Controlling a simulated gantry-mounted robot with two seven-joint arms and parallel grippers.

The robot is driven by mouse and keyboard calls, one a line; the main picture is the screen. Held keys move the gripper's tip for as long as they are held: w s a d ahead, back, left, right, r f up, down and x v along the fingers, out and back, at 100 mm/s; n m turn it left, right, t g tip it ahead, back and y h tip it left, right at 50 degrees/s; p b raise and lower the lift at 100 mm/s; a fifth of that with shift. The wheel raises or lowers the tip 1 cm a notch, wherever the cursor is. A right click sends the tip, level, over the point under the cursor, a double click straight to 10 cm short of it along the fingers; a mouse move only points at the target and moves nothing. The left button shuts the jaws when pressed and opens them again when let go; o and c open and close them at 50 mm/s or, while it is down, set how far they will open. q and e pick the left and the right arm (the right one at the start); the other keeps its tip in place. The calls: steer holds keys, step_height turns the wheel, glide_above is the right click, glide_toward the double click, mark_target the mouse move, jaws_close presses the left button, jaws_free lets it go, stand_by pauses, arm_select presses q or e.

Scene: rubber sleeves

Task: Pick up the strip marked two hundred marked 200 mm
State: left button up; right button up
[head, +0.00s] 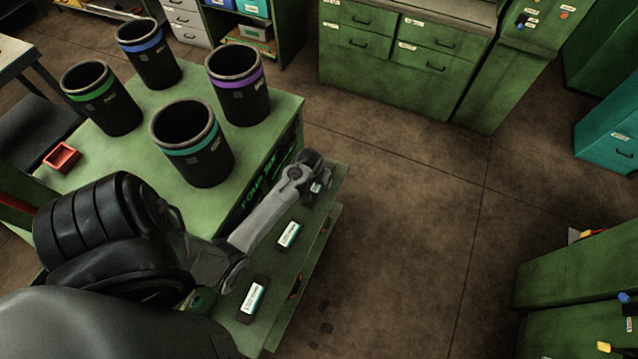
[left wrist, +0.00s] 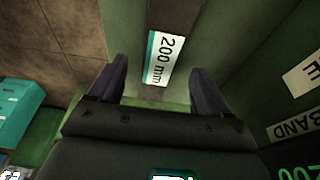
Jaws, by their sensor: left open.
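The strip marked 200 mm (left wrist: 163,58) shows in the left wrist view, with a white label, a teal edge and dark ends. It lies between the two fingers of my left gripper (left wrist: 158,68), which is open with a gap on each side of the label. In the head view my left gripper (head: 311,166) is over the far end of a green ledge, close to a labelled strip (head: 317,187) that it partly hides. My right gripper is not in view.
Two more labelled strips, a middle one (head: 288,235) and a near one (head: 252,298), lie on the green ledge (head: 318,232). Several black sleeves with coloured bands, including a teal one (head: 192,145), stand on the green bench top (head: 135,165). A red tray (head: 62,157) is at its left.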

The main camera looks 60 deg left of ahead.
mark_target(316, 189)
arm_select(q)
steer(key=shift+x, duration=1.3)
steer(key=c, duration=1.2)
steer(key=shift+o, duration=0.2)
steer(key=shift+r, duration=0.1)
